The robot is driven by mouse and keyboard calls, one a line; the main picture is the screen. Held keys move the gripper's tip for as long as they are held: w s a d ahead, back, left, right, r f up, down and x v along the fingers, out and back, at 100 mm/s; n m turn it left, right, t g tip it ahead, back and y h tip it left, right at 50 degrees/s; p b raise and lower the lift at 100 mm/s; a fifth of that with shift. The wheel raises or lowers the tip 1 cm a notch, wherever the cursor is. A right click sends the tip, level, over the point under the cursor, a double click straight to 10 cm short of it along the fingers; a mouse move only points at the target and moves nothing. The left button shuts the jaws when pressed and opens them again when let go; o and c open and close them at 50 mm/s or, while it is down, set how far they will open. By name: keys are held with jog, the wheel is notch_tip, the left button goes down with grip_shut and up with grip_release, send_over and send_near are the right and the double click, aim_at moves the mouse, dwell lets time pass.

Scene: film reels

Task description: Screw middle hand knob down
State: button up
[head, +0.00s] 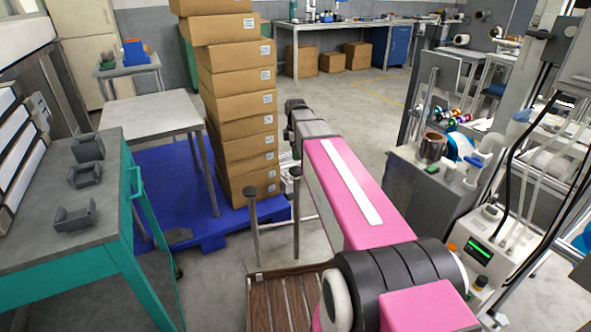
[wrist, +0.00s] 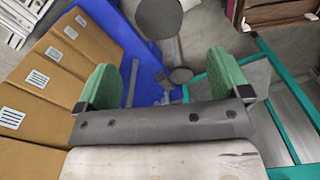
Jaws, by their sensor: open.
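My gripper shows in the wrist view (wrist: 165,82) with its two green finger pads wide apart and nothing between them. In the head view the end of my arm (head: 298,113) is beside the cardboard stack, and its fingers cannot be made out. No thing is clearly recognisable as the middle hand knob. Two upright grey posts with flat round tops, a left one (head: 250,193) and a right one (head: 295,173), stand below my arm. Grey discs on stems, a larger one (wrist: 158,17) and a smaller one (wrist: 180,75), show beyond the fingers in the wrist view.
A tall stack of cardboard boxes (head: 238,100) stands on a blue pallet (head: 212,222), close to my gripper. A teal-framed bench (head: 104,196) with grey brackets is at left. A machine with a green display (head: 481,250) is at right. The floor beyond my arm (head: 340,105) is clear.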

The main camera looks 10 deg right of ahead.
aim_at(295, 170)
notch_tip(295, 170, down, 10)
jog(key=shift+r, duration=0.25)
jog(key=shift+c, duration=0.2)
jog(key=c, duration=0.9)
